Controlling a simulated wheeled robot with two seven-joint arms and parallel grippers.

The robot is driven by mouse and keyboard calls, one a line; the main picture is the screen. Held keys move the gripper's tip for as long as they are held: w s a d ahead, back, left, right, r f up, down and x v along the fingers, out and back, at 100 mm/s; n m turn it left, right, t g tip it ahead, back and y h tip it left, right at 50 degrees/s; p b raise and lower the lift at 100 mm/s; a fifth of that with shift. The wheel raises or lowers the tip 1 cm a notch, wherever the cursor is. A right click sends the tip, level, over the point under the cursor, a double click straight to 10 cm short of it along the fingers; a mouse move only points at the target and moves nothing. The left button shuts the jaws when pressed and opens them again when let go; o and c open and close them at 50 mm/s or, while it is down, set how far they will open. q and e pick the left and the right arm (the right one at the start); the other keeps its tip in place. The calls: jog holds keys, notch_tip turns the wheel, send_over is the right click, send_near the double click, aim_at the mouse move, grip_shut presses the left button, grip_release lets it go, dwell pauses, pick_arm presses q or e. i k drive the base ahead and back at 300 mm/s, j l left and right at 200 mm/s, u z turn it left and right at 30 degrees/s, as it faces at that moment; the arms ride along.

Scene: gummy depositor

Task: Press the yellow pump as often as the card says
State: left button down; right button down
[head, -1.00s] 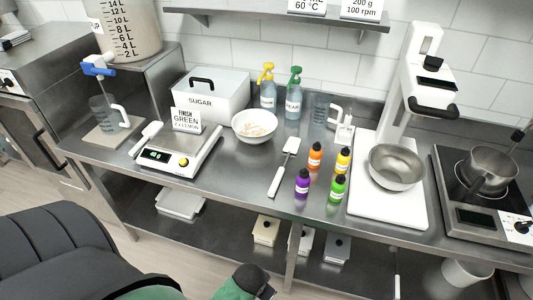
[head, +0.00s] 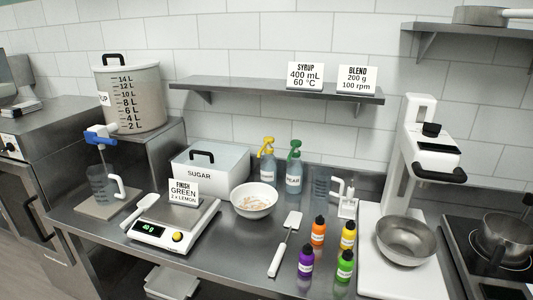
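The yellow pump bottle (head: 268,160) stands upright at the back of the steel counter, its yellow trigger head on a clear body. A bottle with a green head (head: 294,165) stands just right of it. The card (head: 184,192) reads "FINISH GREEN 2 x LEMON" and stands by the scale. The bottle labels are too small to read surely. Neither of my grippers shows in the head view now.
A white bowl (head: 254,201) and the sugar box (head: 212,168) stand close to the pump bottles. A scale (head: 165,232), a spatula (head: 283,246) and several small colour bottles (head: 318,233) occupy the front. A mixer (head: 425,160) stands right. A shelf (head: 275,90) overhangs the back.

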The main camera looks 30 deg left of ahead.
aim_at(268, 141)
jog(key=u, duration=1.6)
jog(key=i+l, duration=0.15)
jog(key=i, duration=0.15)
jog(key=i+l, duration=0.1)
jog(key=i, duration=0.2)
